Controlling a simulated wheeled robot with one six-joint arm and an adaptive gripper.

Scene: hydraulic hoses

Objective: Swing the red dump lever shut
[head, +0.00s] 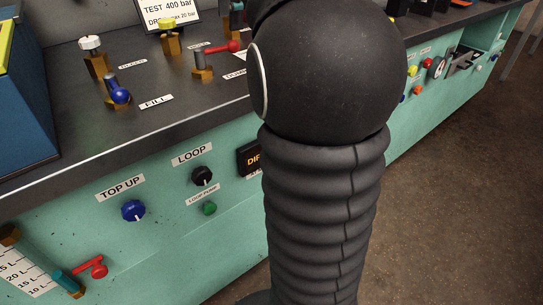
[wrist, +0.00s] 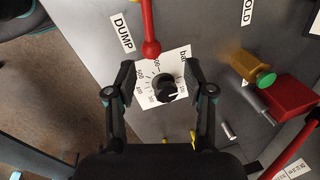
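The red dump lever (wrist: 148,22) enters from the top edge of the wrist view, beside the DUMP label (wrist: 123,33). Its round red knob (wrist: 151,48) points down the picture; its pivot is out of frame. My gripper (wrist: 160,76) is open, with one finger on each side. The knob lies beyond the fingertips, between their lines and nearer the left one. I see no contact. In the head view my arm hides much of the bench, and my gripper is not visible there.
A black dial knob (wrist: 166,89) on a white scale shows between my fingers. To the right are a brass fitting with a green knob (wrist: 265,79) and a red block (wrist: 282,97). In the head view, several valves stand on the bench, one with a red lever (head: 222,48).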

